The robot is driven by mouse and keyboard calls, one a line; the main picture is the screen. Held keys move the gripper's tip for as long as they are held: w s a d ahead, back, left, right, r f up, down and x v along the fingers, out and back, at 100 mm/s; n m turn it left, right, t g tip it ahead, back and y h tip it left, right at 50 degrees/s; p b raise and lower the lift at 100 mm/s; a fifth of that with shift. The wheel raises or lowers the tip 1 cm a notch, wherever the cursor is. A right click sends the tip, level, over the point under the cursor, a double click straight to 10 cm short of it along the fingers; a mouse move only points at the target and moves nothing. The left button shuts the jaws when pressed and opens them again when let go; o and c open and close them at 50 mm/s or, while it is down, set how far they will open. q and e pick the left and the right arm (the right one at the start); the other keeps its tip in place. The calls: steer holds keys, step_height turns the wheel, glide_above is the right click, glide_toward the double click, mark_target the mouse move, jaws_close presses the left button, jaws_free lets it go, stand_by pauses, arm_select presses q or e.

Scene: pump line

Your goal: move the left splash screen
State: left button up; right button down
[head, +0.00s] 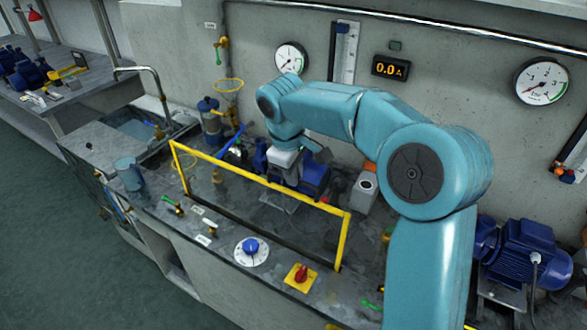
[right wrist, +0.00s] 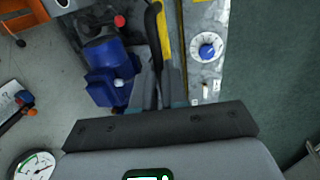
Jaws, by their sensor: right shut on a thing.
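The left splash screen (head: 255,176), a clear pane in a yellow frame, stands along the front of the bench in the head view. In the right wrist view its thin yellow edge (right wrist: 183,62) runs beside the dial. My right gripper (head: 284,172) is at the middle of the screen's top bar, pointing down. It is shut on the screen, though the arm and wrist hide the exact contact. A dark curved piece (right wrist: 155,55) shows close up in the right wrist view. My left gripper is not in view.
Behind the screen stands a blue pump (head: 315,178), also in the right wrist view (right wrist: 108,75). In front are a blue-knobbed dial (head: 251,251) and a red switch on a yellow plate (head: 300,277).

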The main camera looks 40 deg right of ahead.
step_height(320, 180, down, 22)
steer(key=b, duration=1.3)
steer(key=shift+f+b, duration=0.25)
steer(key=shift+b, duration=0.1)
steer(key=shift+a+f, duration=0.1)
steer(key=shift+f, duration=0.4)
steer(key=c, duration=1.2)
jaws_free()
steer(key=shift+f, duration=0.1)
steer(key=shift+o, duration=0.2)
step_height(320, 180, up, 16)
steer(key=p, duration=0.2)
glide_above(294, 237)
steer(key=a, duration=0.3)
steer(key=shift+s+a, duration=0.1)
steer(key=shift+s, duration=0.25)
steer(key=shift+s, duration=0.1)
